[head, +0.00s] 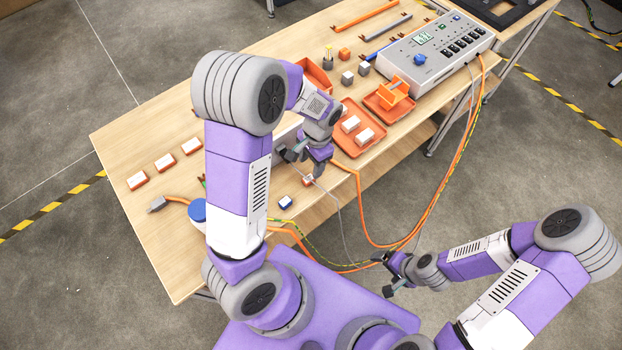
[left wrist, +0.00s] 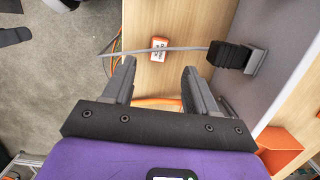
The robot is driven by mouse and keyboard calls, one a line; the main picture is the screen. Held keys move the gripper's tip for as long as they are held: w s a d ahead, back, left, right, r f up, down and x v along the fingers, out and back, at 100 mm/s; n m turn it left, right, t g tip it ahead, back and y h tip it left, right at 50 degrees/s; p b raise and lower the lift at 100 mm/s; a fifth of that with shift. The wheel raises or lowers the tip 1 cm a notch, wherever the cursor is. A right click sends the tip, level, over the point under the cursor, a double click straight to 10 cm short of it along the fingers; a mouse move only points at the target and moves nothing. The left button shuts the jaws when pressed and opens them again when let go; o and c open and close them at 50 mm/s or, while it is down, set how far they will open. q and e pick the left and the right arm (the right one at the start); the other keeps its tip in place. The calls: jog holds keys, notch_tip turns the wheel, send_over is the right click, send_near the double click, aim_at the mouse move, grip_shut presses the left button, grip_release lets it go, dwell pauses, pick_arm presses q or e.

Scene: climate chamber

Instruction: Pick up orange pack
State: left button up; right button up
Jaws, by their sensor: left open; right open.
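A small orange and white pack (head: 308,180) lies on the wooden table near its front edge, just below my left gripper (head: 303,168). In the left wrist view the orange pack (left wrist: 159,50) lies beyond the open fingertips, roughly between them. A thin grey cable passes across or close over it. My left gripper (left wrist: 160,75) is open and empty, apart from the pack. Similar orange and white packs (head: 164,163) lie in a row on the table's left part. My right gripper (head: 388,271) is open and empty, off the table's front edge.
A black plug (left wrist: 232,57) sits at a grey panel right of my left fingers. A blue and white pack (head: 286,202) lies nearby. Orange trays (head: 373,151) and a control box (head: 435,50) stand to the right. Orange cables (head: 362,215) hang off the front edge.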

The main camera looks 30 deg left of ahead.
aim_at(309, 178)
pick_arm(q)
jog(key=shift+s+f, duration=0.25)
jog(key=shift+f, duration=0.3)
notch_tip(309, 178, down, 6)
jog(key=shift+s+a+r+b, duration=0.1)
jog(key=shift+s+a+b, duration=0.05)
jog(key=shift+b, duration=0.6)
jog(key=shift+c, duration=0.4)
grip_shut()
jog(key=shift+r, duration=0.1)
